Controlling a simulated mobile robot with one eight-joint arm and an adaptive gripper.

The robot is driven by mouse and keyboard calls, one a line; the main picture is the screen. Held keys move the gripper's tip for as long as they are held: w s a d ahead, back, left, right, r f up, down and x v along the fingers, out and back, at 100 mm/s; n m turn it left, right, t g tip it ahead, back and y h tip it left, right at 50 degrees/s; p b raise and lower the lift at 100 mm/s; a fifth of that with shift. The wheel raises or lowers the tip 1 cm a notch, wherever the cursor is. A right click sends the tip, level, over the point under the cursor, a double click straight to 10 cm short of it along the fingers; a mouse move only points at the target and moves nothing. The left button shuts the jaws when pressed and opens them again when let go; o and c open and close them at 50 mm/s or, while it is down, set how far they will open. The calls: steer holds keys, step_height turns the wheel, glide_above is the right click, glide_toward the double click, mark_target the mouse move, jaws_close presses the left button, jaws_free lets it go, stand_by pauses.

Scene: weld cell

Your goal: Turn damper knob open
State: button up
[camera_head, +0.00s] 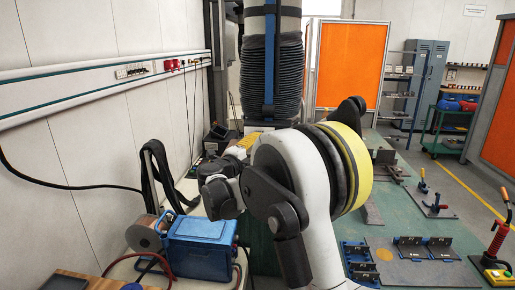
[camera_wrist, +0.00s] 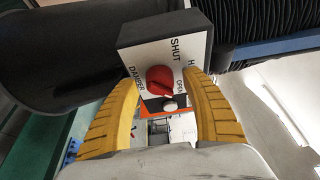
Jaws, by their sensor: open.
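The damper control in the wrist view is a dark box with a white label face (camera_wrist: 150,58) marked DAMPER, SHUT and, partly covered, what looks like OPEN. A red knob (camera_wrist: 159,79) sits on that face. A small pale round part (camera_wrist: 170,103) is just below the knob. My gripper (camera_wrist: 166,82) is open, its yellow ribbed fingers on either side of the knob. The right finger covers part of the label. I cannot tell whether either finger touches the knob or exactly where it points. In the head view I cannot make out the knob.
In the head view a ribbed black duct (camera_head: 285,70) hangs behind my arm. A blue box (camera_head: 200,245) and a copper-coloured spool (camera_head: 145,235) stand at lower left. Clamps and black fixtures (camera_head: 425,247) lie on the green table at right. Orange panels (camera_head: 348,65) stand behind.

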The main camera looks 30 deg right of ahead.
steer(key=v, duration=1.1)
steer(key=shift+s+a, duration=0.25)
steer(key=shift+a, duration=0.05)
